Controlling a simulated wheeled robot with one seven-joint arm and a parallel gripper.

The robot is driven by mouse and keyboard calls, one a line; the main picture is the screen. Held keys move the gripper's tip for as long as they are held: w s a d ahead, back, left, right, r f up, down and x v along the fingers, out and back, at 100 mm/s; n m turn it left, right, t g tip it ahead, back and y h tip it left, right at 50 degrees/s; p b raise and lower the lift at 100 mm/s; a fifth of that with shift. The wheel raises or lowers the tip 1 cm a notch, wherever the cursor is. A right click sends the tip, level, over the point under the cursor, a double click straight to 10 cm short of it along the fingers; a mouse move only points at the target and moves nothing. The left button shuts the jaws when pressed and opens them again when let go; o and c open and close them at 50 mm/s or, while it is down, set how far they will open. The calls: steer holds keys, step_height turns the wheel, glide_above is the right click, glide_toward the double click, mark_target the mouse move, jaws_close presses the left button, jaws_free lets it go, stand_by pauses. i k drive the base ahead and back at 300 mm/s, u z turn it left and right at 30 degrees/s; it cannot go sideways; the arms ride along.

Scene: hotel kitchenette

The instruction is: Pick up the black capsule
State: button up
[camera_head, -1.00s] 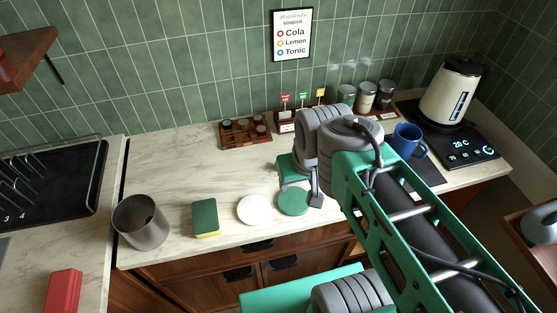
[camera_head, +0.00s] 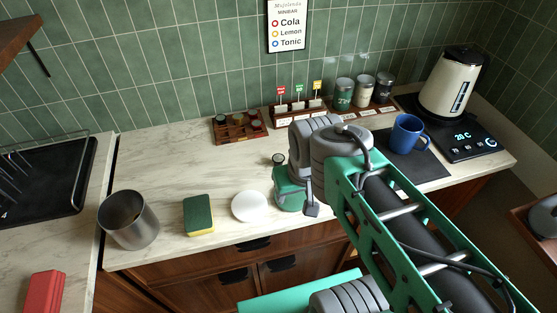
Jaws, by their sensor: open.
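A small dark, round capsule-like piece (camera_head: 278,159) with a pale rim shows beside the upper left of my gripper. I take it as the black capsule, but it is too small to be sure. My gripper (camera_head: 288,196) is low over the counter, right of the white disc. Its green body shows, but its fingertips are hard to make out. It is open and I see nothing held in it. A wooden capsule tray (camera_head: 222,138) with several small dark, green and red capsules stands at the back, left of my gripper.
A white disc (camera_head: 250,206), a sponge (camera_head: 198,214) and a metal cup (camera_head: 129,220) line the front of the counter. Flagged holders, canisters, a blue mug (camera_head: 406,134) and a kettle (camera_head: 450,82) stand right. Bare counter lies left of the tray.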

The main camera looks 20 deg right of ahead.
mark_target(277, 159)
steer(key=k, duration=0.5)
steer(key=u, duration=3.25)
steer(key=k, duration=0.95)
steer(key=z, duration=1.55)
steer(key=i, duration=0.5)
steer(key=u, duration=0.05)
